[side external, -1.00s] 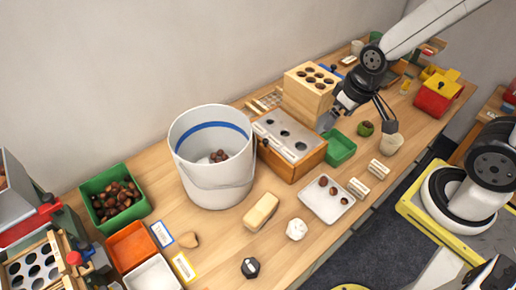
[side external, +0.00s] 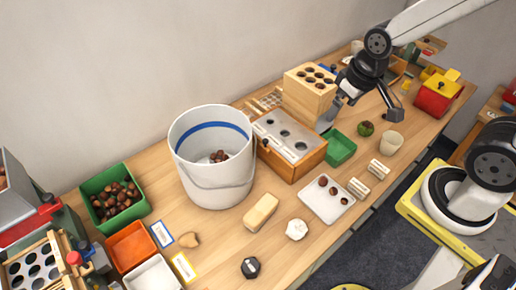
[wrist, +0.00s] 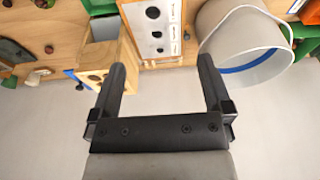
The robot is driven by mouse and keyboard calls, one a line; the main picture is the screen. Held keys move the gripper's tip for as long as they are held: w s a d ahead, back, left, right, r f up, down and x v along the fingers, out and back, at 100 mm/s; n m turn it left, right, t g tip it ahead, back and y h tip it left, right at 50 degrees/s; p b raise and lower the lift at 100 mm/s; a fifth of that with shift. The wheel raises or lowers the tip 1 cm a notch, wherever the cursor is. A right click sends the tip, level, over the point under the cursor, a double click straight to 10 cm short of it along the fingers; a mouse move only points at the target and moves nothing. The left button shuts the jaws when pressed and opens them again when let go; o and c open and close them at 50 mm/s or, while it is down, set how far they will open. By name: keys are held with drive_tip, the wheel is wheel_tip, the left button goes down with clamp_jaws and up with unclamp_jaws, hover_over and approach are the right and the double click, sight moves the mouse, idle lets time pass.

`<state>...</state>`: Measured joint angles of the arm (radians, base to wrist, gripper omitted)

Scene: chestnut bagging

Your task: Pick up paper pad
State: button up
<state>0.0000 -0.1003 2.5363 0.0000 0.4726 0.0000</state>
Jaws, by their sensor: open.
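My gripper (side external: 366,106) is open and empty above the far part of the bench, just right of the wooden block with holes (side external: 308,92). Its two fingers also show in the wrist view (wrist: 162,78), spread wide with nothing between them but grey wall. I cannot surely tell which thing is the paper pad. A pale cream, flat-sided block (side external: 261,212) lies on the bench in front of the white bucket, well away from my gripper. A crumpled white lump (side external: 296,229) lies to its right.
The white bucket (side external: 212,185) holds several chestnuts. The wooden box with a metal top (side external: 292,134), green tray (side external: 341,147), beige cup (side external: 390,143) and white tray with chestnuts (side external: 327,211) crowd the middle. The red box (side external: 436,97) stands at the far right.

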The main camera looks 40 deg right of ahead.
drive_tip(key=v, duration=0.2)
drive_tip(key=m+y, duration=1.3)
drive_tip(key=m, duration=0.8)
hover_over(189, 241)
drive_tip(key=d, duration=0.4)
wheel_tip(189, 241, down, 26)
drive_tip(key=shift+r, duration=0.25)
drive_tip(key=shift+d, duration=0.1)
drive_tip(key=shift+w+f, duration=0.1)
drive_tip(key=shift+f, duration=1.85)
